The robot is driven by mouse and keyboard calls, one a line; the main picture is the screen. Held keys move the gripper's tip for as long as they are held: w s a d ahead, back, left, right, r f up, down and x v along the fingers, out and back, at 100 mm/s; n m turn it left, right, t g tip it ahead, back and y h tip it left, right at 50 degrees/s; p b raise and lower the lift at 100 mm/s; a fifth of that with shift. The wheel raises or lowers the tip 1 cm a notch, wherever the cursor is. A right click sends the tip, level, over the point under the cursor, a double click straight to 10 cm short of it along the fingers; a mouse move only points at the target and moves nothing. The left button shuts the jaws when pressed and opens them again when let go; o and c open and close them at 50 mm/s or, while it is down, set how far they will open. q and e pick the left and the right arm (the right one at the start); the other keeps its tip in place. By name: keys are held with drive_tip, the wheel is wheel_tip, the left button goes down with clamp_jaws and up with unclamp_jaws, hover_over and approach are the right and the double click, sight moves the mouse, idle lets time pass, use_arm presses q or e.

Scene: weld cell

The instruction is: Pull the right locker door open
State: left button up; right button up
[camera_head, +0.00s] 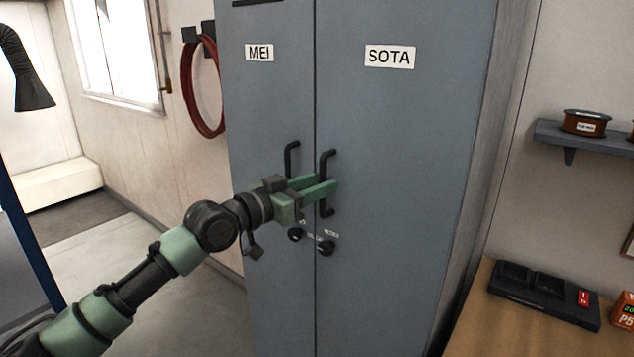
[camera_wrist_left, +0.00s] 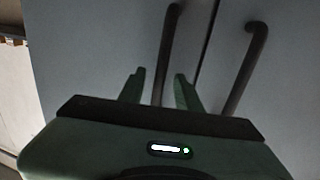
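The grey-blue right locker door (camera_head: 400,130), labelled SOTA, is shut, with a black bar handle (camera_head: 326,160) near its left edge. The left door (camera_head: 262,110), labelled MEI, is shut too, with its own black handle (camera_head: 291,158). In the left wrist view a dark handle (camera_wrist_left: 168,50) runs between the two open fingers (camera_wrist_left: 160,88), with gaps visible on both sides. The other handle (camera_wrist_left: 247,65) is to the right there. My right gripper is not in view.
Two black round locks (camera_head: 326,248) sit below the handles. A wooden bench (camera_head: 475,325) with a black device (camera_head: 540,297) stands at the right, below a wall shelf (camera_head: 560,138). A red hose (camera_head: 190,95) hangs at the left. Floor is free at the left.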

use_arm(q)
clamp_jaws()
idle(1.4)
